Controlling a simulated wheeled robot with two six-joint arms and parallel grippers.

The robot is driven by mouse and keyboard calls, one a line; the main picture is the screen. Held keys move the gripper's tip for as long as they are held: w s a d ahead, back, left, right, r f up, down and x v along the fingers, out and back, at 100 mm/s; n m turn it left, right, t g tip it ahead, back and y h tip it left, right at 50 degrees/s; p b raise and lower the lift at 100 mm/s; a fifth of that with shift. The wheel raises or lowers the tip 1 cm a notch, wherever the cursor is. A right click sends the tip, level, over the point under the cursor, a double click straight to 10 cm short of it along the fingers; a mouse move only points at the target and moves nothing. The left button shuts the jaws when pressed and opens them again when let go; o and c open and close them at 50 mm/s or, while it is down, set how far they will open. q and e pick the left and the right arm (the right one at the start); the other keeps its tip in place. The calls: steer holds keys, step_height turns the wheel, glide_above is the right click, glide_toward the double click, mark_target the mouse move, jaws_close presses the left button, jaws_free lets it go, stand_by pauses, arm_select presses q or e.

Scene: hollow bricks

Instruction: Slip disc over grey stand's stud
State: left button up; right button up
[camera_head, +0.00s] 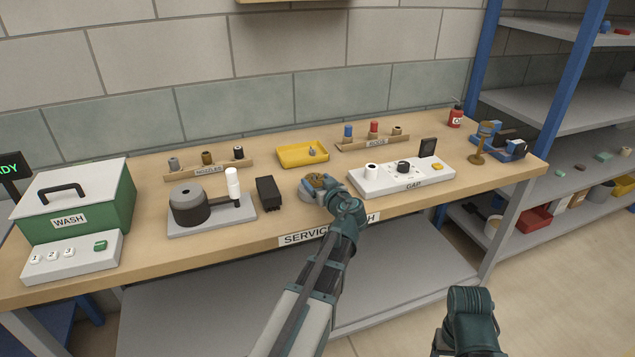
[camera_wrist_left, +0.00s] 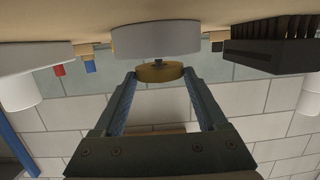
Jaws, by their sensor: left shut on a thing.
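The brass-coloured disc (camera_wrist_left: 160,72) is between the fingertips of my left gripper (camera_wrist_left: 158,77) in the left wrist view, where the scene appears upside down. The gripper is shut on it. The grey round stand (camera_wrist_left: 155,40) is on the bench directly below the disc. A small dark stud (camera_wrist_left: 157,62) shows between stand and disc; I cannot tell whether the disc is around it. In the head view, my left gripper (camera_head: 325,190) covers part of the grey stand (camera_head: 306,196), with the disc (camera_head: 318,181) above it. A teal part of my right arm shows at lower right, without visible fingers.
A white GAP block (camera_head: 385,186) is close right of the stand. A black finned block (camera_head: 268,194) and a grey plate with a dark cylinder (camera_head: 187,207) are left. A yellow tray (camera_head: 302,154) is behind. The green WASH box (camera_head: 75,203) is far left.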

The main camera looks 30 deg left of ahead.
arm_select(q)
steer(key=o, duration=1.5)
steer(key=shift+d, duration=0.1)
steer(key=p+v, duration=0.2)
steer(key=v, duration=1.1)
steer(key=shift+s+d+r+p, duration=0.1)
steer(key=shift+s+d+p, duration=0.05)
steer(key=shift+d+p, duration=0.2)
steer(key=shift+a, duration=0.1)
steer(key=b+x, duration=0.2)
steer(key=x, duration=1.1)
steer(key=shift+w+a+b, duration=0.2)
steer(key=shift+a+b, duration=0.1)
steer(key=shift+b, duration=0.05)
